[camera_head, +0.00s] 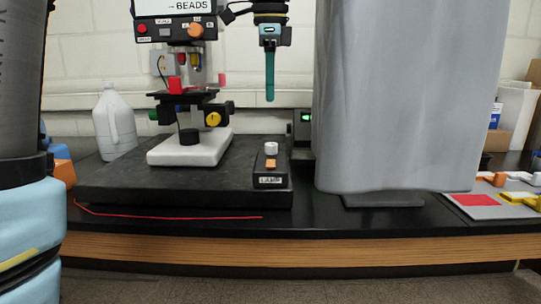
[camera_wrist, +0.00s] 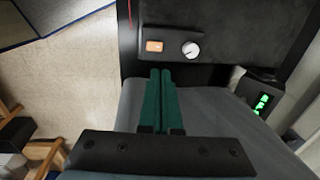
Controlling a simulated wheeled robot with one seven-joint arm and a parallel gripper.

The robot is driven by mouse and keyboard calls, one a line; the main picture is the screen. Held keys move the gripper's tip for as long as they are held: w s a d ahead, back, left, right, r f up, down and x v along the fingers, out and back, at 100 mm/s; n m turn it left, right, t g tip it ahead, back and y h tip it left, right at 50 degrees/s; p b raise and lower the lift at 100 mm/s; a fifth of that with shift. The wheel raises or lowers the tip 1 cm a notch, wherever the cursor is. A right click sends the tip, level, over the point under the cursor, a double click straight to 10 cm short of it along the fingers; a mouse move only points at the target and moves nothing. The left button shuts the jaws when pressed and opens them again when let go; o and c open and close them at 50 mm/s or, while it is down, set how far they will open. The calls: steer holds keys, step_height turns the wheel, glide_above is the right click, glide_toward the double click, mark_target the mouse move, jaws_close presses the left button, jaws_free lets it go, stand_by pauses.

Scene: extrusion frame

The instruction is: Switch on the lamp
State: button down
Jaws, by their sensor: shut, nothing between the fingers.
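The black lamp control box (camera_head: 270,181), labelled LAMP, sits at the front right of a dark slab. It carries an orange rocker switch (camera_head: 270,163) and a white knob (camera_head: 271,148) behind it. In the wrist view the orange switch (camera_wrist: 154,46) and the white knob (camera_wrist: 190,50) lie just beyond my fingertips. My gripper (camera_head: 270,98), with teal fingers pointing down, hangs above the box, apart from it. In the wrist view my gripper (camera_wrist: 161,71) has its fingers together and empty. I cannot tell whether the switch is pressed.
A microscope-like stand (camera_head: 190,148) is left of the box. A large grey draped cover (camera_head: 395,100) hangs close on the right. A small device with a green display (camera_head: 306,117) stands behind the box. A white jug (camera_head: 115,125) and red cord (camera_head: 170,216) are at left.

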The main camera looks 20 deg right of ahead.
mark_target(270, 161)
steer(key=shift+f, duration=0.1)
steer(key=f, duration=0.4)
steer(key=w+f, duration=0.1)
steer(key=f, duration=0.4)
steer(key=f+p, duration=0.1)
steer(key=f, duration=0.3)
steer(key=shift+w+d+f, duration=0.3)
steer(key=shift+d+f, duration=0.05)
steer(key=shift+d, duration=0.05)
steer(key=shift+f, duration=0.25)
steer(key=shift+s, duration=0.1)
steer(key=shift+s+a+r, duration=0.15)
steer(key=shift+s+a, duration=0.2)
steer(key=shift+s, duration=0.25)
steer(key=shift+r, duration=0.1)
